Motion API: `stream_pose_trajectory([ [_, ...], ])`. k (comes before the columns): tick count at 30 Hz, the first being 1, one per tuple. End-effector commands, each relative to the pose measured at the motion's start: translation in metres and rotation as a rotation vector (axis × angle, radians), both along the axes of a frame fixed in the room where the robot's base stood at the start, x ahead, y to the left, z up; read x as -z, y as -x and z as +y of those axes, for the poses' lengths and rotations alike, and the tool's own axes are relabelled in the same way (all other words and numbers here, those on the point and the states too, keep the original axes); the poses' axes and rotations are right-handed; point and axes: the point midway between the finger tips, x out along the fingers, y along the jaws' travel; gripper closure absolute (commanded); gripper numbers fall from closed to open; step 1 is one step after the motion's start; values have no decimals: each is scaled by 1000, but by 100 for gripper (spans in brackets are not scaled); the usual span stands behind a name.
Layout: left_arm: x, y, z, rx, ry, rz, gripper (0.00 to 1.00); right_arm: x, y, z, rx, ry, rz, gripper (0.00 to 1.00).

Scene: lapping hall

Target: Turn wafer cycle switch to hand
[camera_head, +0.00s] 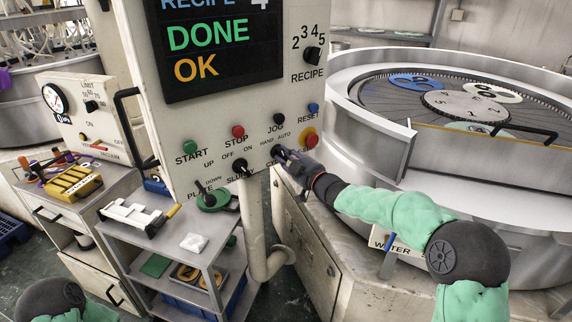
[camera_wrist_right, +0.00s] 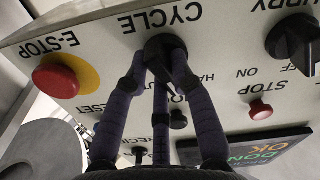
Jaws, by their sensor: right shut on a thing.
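There the fingers cover the knob. The HAND and AUTO marks are readable in the head view; in the wrist view the fingers partly cover them. I cannot tell which mark the knob points to. My left gripper is out of view.
A red E-STOP button (camera_wrist_right: 56,77) on a yellow ring sits close beside the knob. The slurry knob (camera_head: 240,164) is on its other side. A round lapping machine (camera_head: 460,100) stands right, a shelf cart (camera_head: 150,245) lower left. The screen (camera_head: 220,50) reads DONE, OK.

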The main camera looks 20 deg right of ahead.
Motion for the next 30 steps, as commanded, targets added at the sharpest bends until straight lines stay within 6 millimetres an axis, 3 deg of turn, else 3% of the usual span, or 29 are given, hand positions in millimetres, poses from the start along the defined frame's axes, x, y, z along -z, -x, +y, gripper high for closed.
stream_pose_trajectory([
  [9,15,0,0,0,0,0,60,1,0,0,0,128,-46,100],
  [26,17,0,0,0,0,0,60,0,0,0,-1,161,-58,100],
  [27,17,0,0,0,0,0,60,0,0,0,-1,161,-58,72],
  [30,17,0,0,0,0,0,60,0,0,0,-1,160,-58,51],
])
